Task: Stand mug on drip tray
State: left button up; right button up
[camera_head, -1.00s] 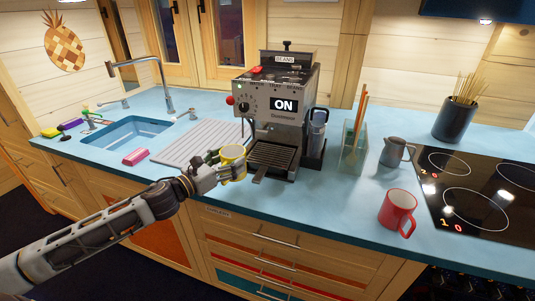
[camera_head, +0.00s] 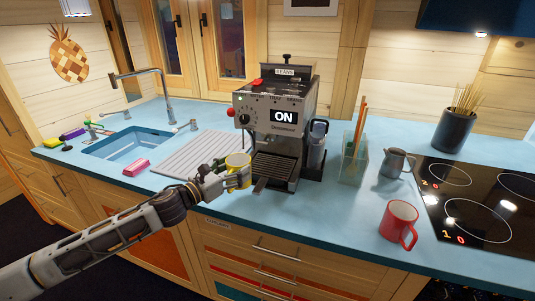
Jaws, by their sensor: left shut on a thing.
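A yellow mug (camera_head: 239,170) is upright, just left of the coffee machine (camera_head: 275,118), whose display reads ON. My left gripper (camera_head: 226,178) is shut on the mug from its left side. The fingers hide part of the mug, and I cannot tell whether its base touches the counter. The dark slatted drip tray (camera_head: 275,171) sits at the foot of the machine, to the right of the mug, and looks empty. A dark handle juts forward from the tray's front. My right gripper is out of view.
A ribbed draining board (camera_head: 200,150) and sink (camera_head: 128,143) lie to the left. A red mug (camera_head: 400,222), a grey pitcher (camera_head: 396,162) and a clear holder (camera_head: 353,160) stand to the right, before the black hob (camera_head: 475,195). Counter in front of the machine is clear.

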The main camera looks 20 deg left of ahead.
aim_at(246, 161)
pick_arm(q)
jog(key=shift+w+d+r, duration=0.1)
jog(key=shift+w+d, duration=0.05)
jog(key=shift+w, duration=0.2)
jog(key=shift+x, duration=0.75)
jog(key=shift+p+x, duration=0.3)
jog(key=shift+x, duration=0.5)
jog(key=shift+w+d, duration=0.25)
jog(key=shift+w, duration=0.35)
jog(key=shift+p+x, duration=0.7)
jog(key=shift+x, duration=2.9)
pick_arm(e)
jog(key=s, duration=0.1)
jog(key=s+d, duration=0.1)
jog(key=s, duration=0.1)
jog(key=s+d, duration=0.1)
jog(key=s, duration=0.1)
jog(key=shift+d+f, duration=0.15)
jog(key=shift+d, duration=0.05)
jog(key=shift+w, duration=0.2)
